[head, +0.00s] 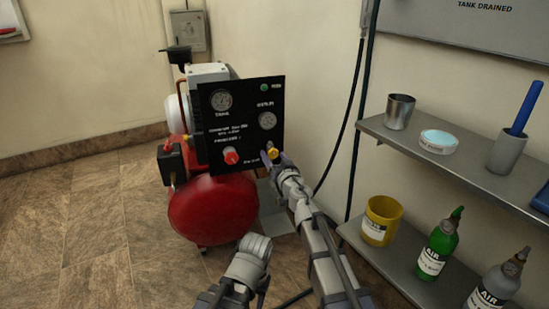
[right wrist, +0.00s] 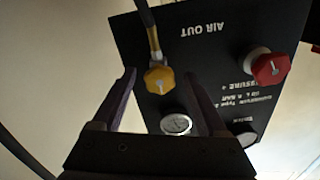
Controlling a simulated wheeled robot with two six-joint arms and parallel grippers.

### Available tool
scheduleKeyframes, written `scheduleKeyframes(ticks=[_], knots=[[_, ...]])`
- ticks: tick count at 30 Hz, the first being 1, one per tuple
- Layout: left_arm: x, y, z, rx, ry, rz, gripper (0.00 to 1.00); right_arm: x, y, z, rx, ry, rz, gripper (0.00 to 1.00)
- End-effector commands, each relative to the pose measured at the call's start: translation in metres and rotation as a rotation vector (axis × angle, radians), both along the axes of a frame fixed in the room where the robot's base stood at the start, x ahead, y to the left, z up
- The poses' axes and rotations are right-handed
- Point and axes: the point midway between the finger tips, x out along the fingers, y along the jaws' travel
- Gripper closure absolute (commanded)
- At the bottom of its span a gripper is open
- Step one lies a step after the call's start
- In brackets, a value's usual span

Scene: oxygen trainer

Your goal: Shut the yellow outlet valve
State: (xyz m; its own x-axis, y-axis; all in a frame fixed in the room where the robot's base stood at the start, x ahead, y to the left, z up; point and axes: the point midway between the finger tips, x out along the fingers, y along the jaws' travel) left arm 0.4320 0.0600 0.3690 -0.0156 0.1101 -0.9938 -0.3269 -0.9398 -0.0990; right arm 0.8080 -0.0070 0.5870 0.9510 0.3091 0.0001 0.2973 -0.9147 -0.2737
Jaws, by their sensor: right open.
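The yellow outlet valve (head: 273,152) is a small knob low on the right of the black panel (head: 243,105) of the red compressor. In the right wrist view the yellow valve (right wrist: 159,80) shows between my two fingers, with a hose joined beside it near the "AIR OUT" lettering. My right gripper (head: 270,157) is at the valve in the head view, partly covering it. Its open fingers (right wrist: 160,74) flank the knob in the right wrist view; I cannot tell whether they touch it.
A red knob (head: 231,156) sits left of the yellow valve and also shows in the right wrist view (right wrist: 270,68). The red tank (head: 212,210) is below the panel. A shelf (head: 440,165) with cups and bottles is at right. Open floor lies left.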

Motion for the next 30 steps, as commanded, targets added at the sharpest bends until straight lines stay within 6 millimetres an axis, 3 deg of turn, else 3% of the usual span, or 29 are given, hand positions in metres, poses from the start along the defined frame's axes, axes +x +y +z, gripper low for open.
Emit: scheduleKeyframes(ticks=[16,26,30], knots=[[0.0,0.0,0.0,0.0,0.0,0.0,0.5,-0.07,-0.023,0.0,0.0,0.0,0.0,0.24],[0.0,0.0,0.0,0.0,0.0,0.0,0.5,-0.073,-0.024,0.0,0.0,0.0,0.0,0.24],[0.0,0.0,0.007,0.0,0.0,0.0,0.5,-0.074,-0.032,0.008,-0.009,-0.008,-0.05,0.24]])
